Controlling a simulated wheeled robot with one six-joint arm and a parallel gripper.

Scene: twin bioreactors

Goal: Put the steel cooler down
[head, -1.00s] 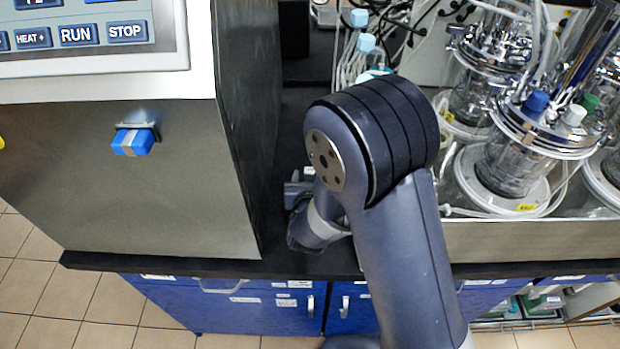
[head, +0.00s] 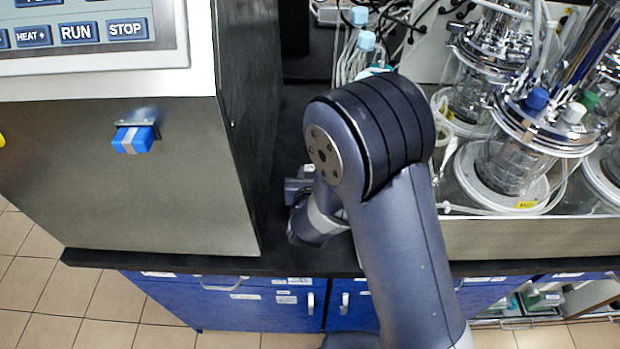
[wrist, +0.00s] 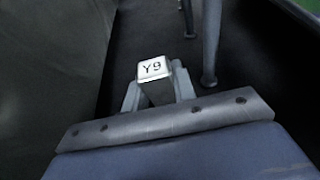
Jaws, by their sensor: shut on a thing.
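The steel cooler (wrist: 153,70) shows in the wrist view as a small grey block with a white top marked "Y9". My gripper (wrist: 157,88) is shut on it, one finger on each side. Its lower end is hidden, so I cannot tell whether it touches the dark surface below. In the head view my gripper (head: 297,188) is partly visible beside the steel-fronted cabinet, over the black bench top. My arm hides much of that spot, and I cannot make out the cooler there.
The cabinet (head: 130,200) with a control panel and blue latch stands close on the left. Glass bioreactors (head: 515,165) stand in a steel tray on the right. Blue-capped bottles (head: 362,40) and tubing are behind. The black bench top (head: 285,265) is narrow here.

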